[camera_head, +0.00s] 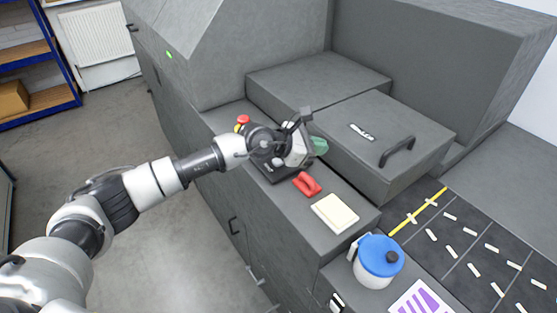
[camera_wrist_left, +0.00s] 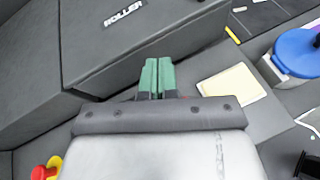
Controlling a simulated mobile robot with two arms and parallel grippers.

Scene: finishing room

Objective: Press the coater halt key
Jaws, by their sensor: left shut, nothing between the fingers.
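My left gripper (camera_head: 319,146) is shut and empty, its green fingertips together, above the ledge of the grey machine. The closed fingers also show in the left wrist view (camera_wrist_left: 157,78). A dark control panel (camera_head: 278,174) lies on the ledge, mostly hidden under the gripper and wrist; I cannot read any key on it. A red mushroom button on a yellow base (camera_head: 242,121) stands on the ledge left of the gripper; it shows at the lower left corner of the wrist view (camera_wrist_left: 46,170). I cannot tell which control is the halt key. My right gripper is not in view.
On the ledge are a red object with a handle (camera_head: 307,184) and a cream pad (camera_head: 335,213). A blue-lidded jug (camera_head: 377,261) stands at the front right. A raised grey cover (camera_head: 368,130) with a black handle borders the ledge behind the gripper.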

